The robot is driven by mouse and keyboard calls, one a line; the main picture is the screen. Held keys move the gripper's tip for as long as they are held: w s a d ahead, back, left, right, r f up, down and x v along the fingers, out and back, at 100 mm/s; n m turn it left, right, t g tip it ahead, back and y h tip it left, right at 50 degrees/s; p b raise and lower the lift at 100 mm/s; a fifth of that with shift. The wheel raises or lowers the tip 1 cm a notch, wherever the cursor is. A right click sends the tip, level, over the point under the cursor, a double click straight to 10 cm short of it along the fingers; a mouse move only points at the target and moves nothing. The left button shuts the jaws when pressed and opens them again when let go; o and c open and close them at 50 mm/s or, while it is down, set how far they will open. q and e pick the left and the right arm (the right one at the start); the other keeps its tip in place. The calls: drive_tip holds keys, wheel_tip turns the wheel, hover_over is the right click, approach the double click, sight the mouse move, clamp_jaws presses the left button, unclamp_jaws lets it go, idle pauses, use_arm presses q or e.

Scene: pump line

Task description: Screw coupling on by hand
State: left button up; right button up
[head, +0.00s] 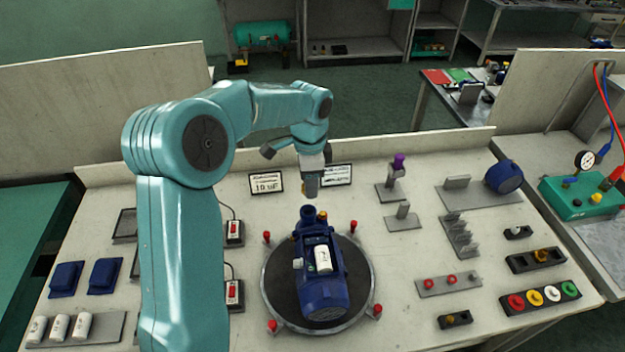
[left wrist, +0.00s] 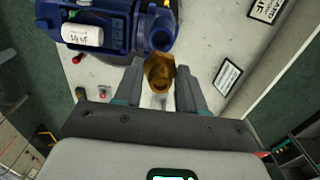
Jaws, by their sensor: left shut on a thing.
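The blue pump (head: 322,285) lies on the round dark turntable (head: 274,308), with a white labelled cylinder (head: 323,259) on it. Its blue port (head: 306,214) faces the back, and a small brass part (head: 322,215) shows beside it. My left gripper (head: 311,190) points down just behind and above the port. In the left wrist view, my left gripper (left wrist: 158,88) is shut on a brass coupling (left wrist: 160,74), close to the pump's blue port (left wrist: 160,38). Whether the coupling touches the port cannot be told. My right gripper is not in view.
Red-topped posts (head: 272,326) stand around the turntable. Two sign cards (head: 266,183) stand behind it. Holders with fittings (head: 460,238) and a row of coloured rings (head: 541,297) are on the right; white cylinders (head: 60,327) and blue covers (head: 104,274) are on the left.

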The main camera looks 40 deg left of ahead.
use_arm(q)
drive_tip(key=shift+s+a, duration=0.1)
drive_tip(key=shift+f, duration=0.2)
wheel_tip(320, 180, down, 5)
drive_tip(key=b, duration=0.4)
drive_tip(key=shift+b, duration=0.3)
drive_tip(key=shift+f, duration=0.5)
drive_tip(key=shift+f+b, duration=0.2)
drive_tip(key=shift+b, duration=0.1)
idle(0.4)
drive_tip(key=o, duration=1.1)
drive_tip(key=shift+o, duration=0.2)
